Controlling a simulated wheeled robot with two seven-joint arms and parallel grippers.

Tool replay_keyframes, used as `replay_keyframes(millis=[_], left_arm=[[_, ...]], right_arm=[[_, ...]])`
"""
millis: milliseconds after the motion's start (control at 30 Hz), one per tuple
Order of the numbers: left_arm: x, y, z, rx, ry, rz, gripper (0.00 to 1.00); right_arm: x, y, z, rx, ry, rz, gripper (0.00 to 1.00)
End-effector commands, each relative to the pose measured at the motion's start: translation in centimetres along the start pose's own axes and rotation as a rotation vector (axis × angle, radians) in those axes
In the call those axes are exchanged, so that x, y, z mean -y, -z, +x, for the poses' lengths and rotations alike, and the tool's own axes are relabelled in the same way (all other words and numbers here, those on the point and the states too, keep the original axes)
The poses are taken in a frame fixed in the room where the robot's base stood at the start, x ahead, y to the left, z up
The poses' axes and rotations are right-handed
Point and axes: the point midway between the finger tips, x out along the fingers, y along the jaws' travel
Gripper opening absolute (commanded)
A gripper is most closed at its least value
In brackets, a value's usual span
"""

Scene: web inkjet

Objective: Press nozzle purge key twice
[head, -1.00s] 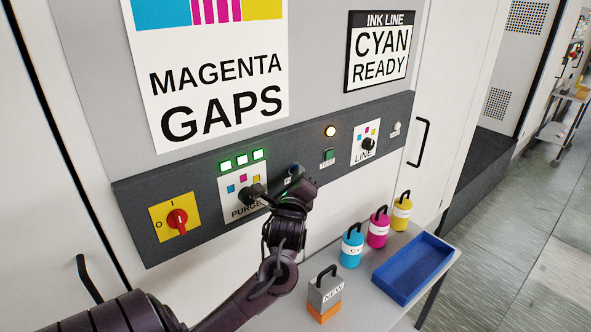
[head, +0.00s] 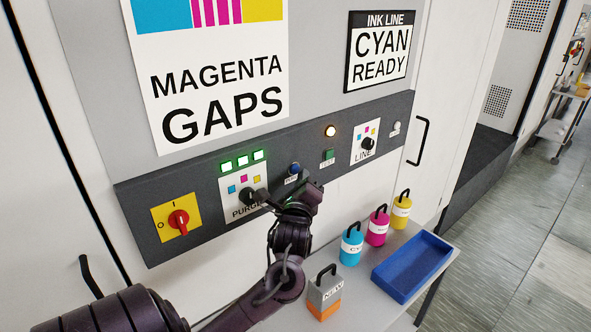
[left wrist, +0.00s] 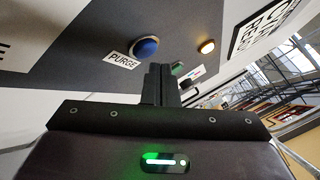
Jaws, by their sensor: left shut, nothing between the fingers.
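The nozzle purge key is a round blue button (head: 294,169) on the dark control strip, with a small label below it. In the left wrist view the blue button (left wrist: 145,47) stands clear, beside a PURGE label (left wrist: 122,60). My left gripper (head: 316,189) is shut and empty, just below and right of the button in the head view. In the left wrist view its closed fingers (left wrist: 160,82) appear below the button, with a visible gap between them in the picture. My right gripper is not in view.
A PURGE selector (head: 246,197) with a black knob sits left of the button, under three lit green lamps (head: 243,159). A green button (head: 328,154), lit amber lamp (head: 330,131) and LINE selector (head: 367,144) lie right. A shelf below holds ink bottles and a blue tray (head: 412,264).

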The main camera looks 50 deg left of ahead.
Motion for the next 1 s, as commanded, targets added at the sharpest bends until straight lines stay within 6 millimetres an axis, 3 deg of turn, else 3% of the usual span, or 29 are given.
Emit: replay_keyframes(millis=[433, 1000], left_arm=[[2.3, 2.0, -2.9, -0.002, -0.001, -0.002, 0.00], [2.5, 2.5, -3.4, -0.001, 0.000, 0.000, 0.00]], right_arm=[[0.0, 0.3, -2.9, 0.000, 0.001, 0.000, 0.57], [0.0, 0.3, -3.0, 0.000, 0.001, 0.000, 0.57]])
